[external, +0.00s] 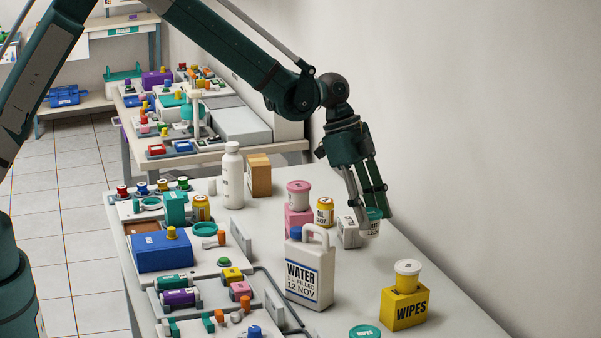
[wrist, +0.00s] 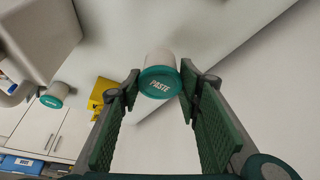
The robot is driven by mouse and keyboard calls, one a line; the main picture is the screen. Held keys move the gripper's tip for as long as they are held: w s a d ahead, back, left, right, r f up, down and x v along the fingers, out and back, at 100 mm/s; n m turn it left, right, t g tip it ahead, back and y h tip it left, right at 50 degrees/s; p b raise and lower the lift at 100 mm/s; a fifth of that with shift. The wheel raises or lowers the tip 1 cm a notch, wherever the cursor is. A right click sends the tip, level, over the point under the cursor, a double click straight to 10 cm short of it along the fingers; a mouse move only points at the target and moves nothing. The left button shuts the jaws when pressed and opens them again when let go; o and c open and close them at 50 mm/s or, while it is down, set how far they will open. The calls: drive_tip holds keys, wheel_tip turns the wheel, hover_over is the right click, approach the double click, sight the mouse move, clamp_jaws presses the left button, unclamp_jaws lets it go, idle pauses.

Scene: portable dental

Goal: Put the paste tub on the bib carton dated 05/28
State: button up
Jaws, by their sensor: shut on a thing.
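The paste tub (wrist: 160,80) is a white tub with a teal lid marked PASTE. It sits between the fingertips of my gripper (wrist: 158,83), which is shut on it. In the external view the tub (external: 372,224) is partly hidden by the fingers of my gripper (external: 370,212), close to the right side of a small white carton (external: 348,232). I cannot tell whether the tub touches the table or the carton. I cannot read a 05/28 date on any carton.
An amber jar (external: 324,212) stands between the pink and white cartons. The water jug (external: 309,272) is in front. A yellow wipes box (external: 405,309) with a white tub on top is at right. Another teal-lidded tub (external: 365,331) is at the bottom edge. Trays crowd the left.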

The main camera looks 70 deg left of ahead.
idle(0.3)
drive_tip(key=a+r+n+t+y+p, duration=0.1)
drive_tip(key=a+r+n+p, duration=0.15)
drive_tip(key=a, duration=1.25)
drive_tip(key=a+r+n+p, duration=0.1)
drive_tip(key=a+r+n, duration=0.15)
drive_tip(key=a, duration=1.15)
drive_tip(key=s+a+r+n+p, duration=0.1)
drive_tip(key=s+a, duration=0.2)
drive_tip(key=a, duration=0.6)
drive_tip(key=s+a+r+n+y+p, duration=0.1)
drive_tip(key=s+a+r, duration=0.1)
drive_tip(key=a, duration=0.7)
drive_tip(key=s+a+r+n+t+p, duration=0.1)
drive_tip(key=s+a+r+n, duration=0.1)
drive_tip(key=s+a, duration=0.3)
drive_tip(key=a, duration=0.4)
drive_tip(key=shift+r+y, duration=0.15)
drive_tip(key=shift+y, duration=0.25)
hover_over(259, 160)
drive_tip(key=shift+a+f, duration=0.1)
drive_tip(key=shift+f, duration=3.05)
drive_tip(key=shift+f, duration=0.1)
drive_tip(key=shift+f, duration=1.8)
